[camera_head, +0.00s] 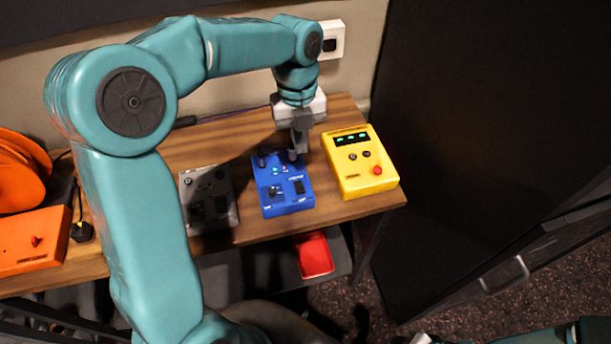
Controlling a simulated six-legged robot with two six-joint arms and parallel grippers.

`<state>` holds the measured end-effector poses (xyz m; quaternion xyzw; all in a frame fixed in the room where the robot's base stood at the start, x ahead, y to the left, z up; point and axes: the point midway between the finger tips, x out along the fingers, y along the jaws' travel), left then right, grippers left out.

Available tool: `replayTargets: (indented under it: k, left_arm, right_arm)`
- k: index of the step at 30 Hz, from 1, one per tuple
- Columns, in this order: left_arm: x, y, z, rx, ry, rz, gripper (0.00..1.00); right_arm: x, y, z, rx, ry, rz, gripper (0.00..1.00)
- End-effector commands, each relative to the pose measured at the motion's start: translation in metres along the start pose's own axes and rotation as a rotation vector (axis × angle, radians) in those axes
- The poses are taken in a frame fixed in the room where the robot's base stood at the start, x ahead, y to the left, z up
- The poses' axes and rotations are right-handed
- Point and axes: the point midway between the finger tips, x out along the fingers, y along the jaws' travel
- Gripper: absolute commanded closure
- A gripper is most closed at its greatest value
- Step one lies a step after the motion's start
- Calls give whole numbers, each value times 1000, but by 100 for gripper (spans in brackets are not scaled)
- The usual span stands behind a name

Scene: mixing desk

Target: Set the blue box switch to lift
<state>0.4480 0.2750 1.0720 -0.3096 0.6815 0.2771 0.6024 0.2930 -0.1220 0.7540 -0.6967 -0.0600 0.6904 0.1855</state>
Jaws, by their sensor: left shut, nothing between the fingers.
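The blue box (284,204) lies on the wooden desk between a dark grey box and a yellow box. Its top has small lit lamps, a dark knob, a black switch (299,187) near its right side, and white lettering too small to read. I cannot tell the switch's setting. My left gripper (293,157) points down with its fingers shut and empty. Its tips are at the back edge of the blue box, beside a dark knob; I cannot tell whether they touch it.
The yellow box (361,181) with a red button stands right of the blue box. The dark grey box (207,211) stands left. An orange box (33,246) and orange reel (18,168) sit far left. A red item (315,255) lies below the desk. A dark cabinet stands right.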

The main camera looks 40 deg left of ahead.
Motion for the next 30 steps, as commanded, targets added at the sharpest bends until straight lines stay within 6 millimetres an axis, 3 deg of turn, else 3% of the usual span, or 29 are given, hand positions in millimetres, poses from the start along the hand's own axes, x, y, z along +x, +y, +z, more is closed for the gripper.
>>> replayTargets:
  k: [9, 15, 21, 30]
  left_arm:
    - [69, 4, -2, -2, 6, 4, 100]
    - [104, 2, 0, -2, 5, 2, 100]
    - [122, 0, 2, -4, 2, 0, 100]
    - [125, -1, 2, -4, 1, -1, 100]
  right_arm:
    - [-5, -2, 0, -1, -1, 0, 56]
    - [-9, -3, 0, -1, 0, 0, 56]
    - [-11, -4, 0, -1, -1, 0, 56]
    - [-11, -4, 0, -1, 0, 0, 56]
